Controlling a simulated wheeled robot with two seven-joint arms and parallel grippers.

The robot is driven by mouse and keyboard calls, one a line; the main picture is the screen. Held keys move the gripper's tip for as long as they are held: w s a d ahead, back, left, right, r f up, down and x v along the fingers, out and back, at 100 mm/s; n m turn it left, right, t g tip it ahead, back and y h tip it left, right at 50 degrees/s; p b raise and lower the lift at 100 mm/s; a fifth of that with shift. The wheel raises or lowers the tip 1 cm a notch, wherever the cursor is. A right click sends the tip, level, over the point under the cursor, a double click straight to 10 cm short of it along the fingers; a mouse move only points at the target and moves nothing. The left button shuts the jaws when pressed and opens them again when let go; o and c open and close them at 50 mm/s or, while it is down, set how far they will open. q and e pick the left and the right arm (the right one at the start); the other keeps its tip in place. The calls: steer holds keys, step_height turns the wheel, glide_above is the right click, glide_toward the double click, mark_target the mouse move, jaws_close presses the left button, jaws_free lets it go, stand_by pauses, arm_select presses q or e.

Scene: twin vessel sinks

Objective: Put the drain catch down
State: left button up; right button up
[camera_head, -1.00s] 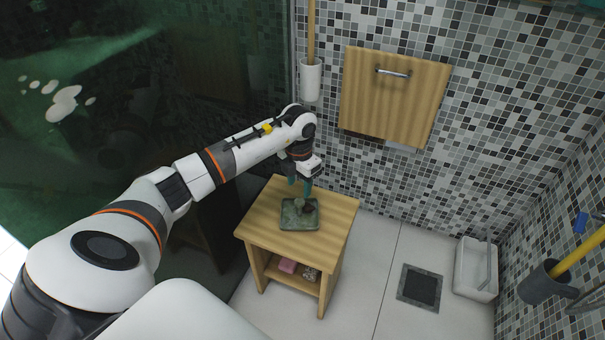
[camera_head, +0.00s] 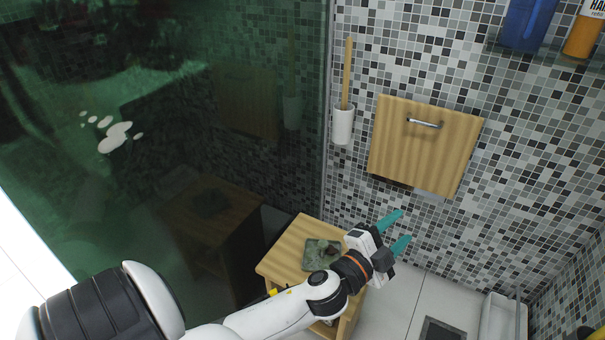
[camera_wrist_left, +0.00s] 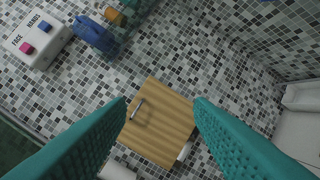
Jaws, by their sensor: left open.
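My left gripper (camera_head: 402,229) is open, with its two teal fingers spread and pointing toward the tiled wall at the right of the small wooden table (camera_head: 287,249). In the left wrist view nothing is between the fingers. A dark green stone-like tray (camera_head: 312,262) lies on the table top, left of the gripper and apart from it. A small dark lump is on the tray, partly hidden by my arm; I cannot tell whether it is the drain catch. My right gripper does not show.
A wooden wall cabinet (camera_head: 424,145) with a metal handle hangs above the gripper. A white brush holder (camera_head: 343,126) is left of it. A dark floor drain (camera_head: 442,331) and a white bin (camera_head: 500,318) are at lower right. Dark glass fills the left.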

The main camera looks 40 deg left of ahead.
arm_select(q)
steer(key=s+a+f+n+g+y, duration=0.4)
steer(key=s+f+n+g, duration=0.2)
steer(key=s+f+n, duration=0.25)
steer(key=s+d+f+n+g+h, duration=0.1)
steer(key=s+f+g, duration=0.2)
steer(key=s, duration=0.5)
steer(key=s+d+f+n+g+h, duration=0.1)
steer(key=s+f+g, duration=0.3)
steer(key=s, duration=0.5)
steer(key=shift+d+f+g, duration=0.2)
steer(key=shift+d+g, duration=0.3)
steer(key=shift+g, duration=0.6)
steer(key=shift+w, duration=0.15)
